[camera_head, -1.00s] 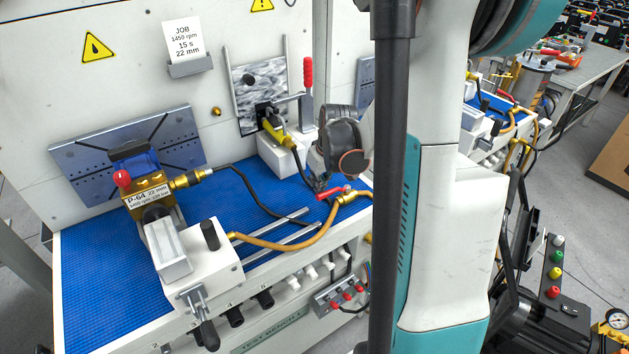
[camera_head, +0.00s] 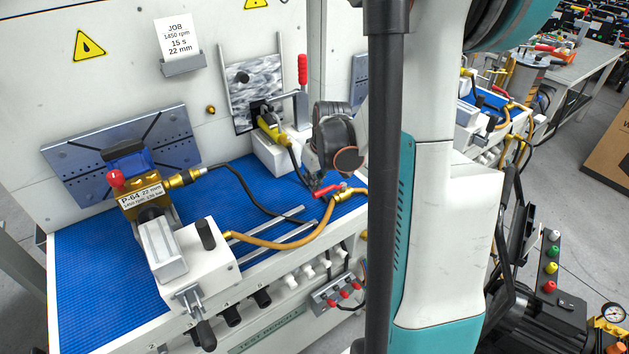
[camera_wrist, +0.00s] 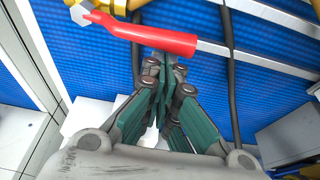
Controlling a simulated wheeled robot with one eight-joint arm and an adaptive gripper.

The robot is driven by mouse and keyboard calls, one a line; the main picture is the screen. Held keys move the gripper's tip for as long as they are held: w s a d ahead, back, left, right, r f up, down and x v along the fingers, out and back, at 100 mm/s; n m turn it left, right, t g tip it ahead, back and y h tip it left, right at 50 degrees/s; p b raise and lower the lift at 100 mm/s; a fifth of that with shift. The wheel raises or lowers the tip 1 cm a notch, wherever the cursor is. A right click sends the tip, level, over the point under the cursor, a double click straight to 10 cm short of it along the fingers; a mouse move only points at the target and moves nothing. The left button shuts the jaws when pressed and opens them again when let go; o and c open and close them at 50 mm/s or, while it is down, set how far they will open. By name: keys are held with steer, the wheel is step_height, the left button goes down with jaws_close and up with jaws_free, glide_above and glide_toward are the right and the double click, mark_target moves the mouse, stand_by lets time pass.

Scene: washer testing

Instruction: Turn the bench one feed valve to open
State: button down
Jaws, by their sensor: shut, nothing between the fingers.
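The feed valve's red lever (camera_head: 327,191) is at the right front of the blue bench mat, beside the yellow hose fittings. In the wrist view the red lever (camera_wrist: 150,34) crosses the upper part, its left end on the metal-and-brass valve body (camera_wrist: 82,12). My gripper (camera_wrist: 165,72) is shut and empty. Its green fingertips are close to the lever's near side, around its middle; I cannot tell whether they touch. In the head view my gripper (camera_head: 316,183) is small and partly hidden by my wrist, just above the lever.
A yellow hose (camera_head: 285,241) and a black cable (camera_head: 245,185) run across the mat. A white clamp block with a pump labelled P-64 (camera_head: 140,197) stands left. Metal rails (camera_head: 290,232) lie in front. A toggle clamp with red handle (camera_head: 302,70) stands behind.

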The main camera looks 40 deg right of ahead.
steer(key=w, duration=0.3)
steer(key=shift+w+d+f, duration=0.15)
steer(key=shift+d+f, duration=0.05)
steer(key=shift+f, duration=0.05)
steer(key=p+v, duration=0.3)
steer(key=v, duration=0.7)
steer(key=shift+d, duration=0.1)
stand_by(1.3)
